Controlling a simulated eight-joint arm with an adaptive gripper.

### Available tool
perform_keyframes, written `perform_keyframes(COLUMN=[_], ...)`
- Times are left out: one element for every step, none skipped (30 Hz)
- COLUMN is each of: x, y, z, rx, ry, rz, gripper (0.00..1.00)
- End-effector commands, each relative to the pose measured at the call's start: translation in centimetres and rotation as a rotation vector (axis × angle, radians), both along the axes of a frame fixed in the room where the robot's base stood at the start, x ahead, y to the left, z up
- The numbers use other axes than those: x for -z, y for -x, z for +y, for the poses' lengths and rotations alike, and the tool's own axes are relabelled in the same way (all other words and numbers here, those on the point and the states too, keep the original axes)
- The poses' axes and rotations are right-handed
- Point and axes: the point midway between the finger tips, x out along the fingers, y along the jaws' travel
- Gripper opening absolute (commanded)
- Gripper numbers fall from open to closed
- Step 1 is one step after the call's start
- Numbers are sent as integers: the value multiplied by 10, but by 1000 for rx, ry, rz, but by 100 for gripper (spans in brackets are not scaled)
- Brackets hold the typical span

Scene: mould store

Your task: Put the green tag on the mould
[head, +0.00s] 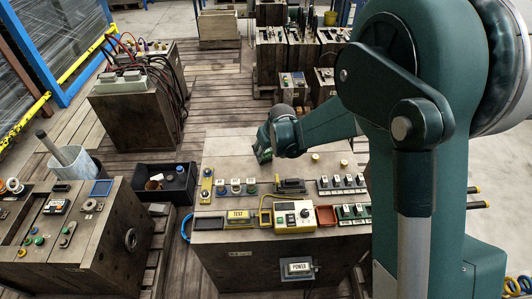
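The large block (222,250) in the middle looks like a mould; several similar blocks stand around, so I cannot tell which one the task means. A small green round piece with a pale label (252,189), possibly the green tag, sits on its top at the left, beside similar pieces. Small green round pieces (39,241) also show on the left block (115,235). My gripper (263,150) is over the back left part of the middle block's top, behind the row of labelled pieces. Its fingers are small and partly hidden, so I cannot tell their opening or whether they hold anything.
A yellow-and-white control box (293,215), a red tray (326,215) and switch rows (342,183) crowd the block's front and right. A black bin (165,184) stands to its left. A cabled block (138,105) is behind left. The top's back left is fairly clear.

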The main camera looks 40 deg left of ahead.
Motion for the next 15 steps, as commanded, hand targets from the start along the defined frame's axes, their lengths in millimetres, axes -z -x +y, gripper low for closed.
perform_keyframes(x=[0,0,0,0,0,0,0,0,1,2,2,3,4,3,3], y=[0,0,0,0,0,0,0,0,0,0,0,0,0,0,0], z=[0,0,0,0,0,0,0,0,0,0,0,0,0,0,0], rx=[0,0,0,0,0,0,0,0,0,0,0,0,0,0,0], ry=[0,0,0,0,0,0,0,0,0,0,0,0,0,0,0], rz=[0,0,0,0,0,0,0,0,0,0,0,0,0,0,0], gripper=[28,28,28,28,28,28,28,28,28,28,28,28,40,44,50])
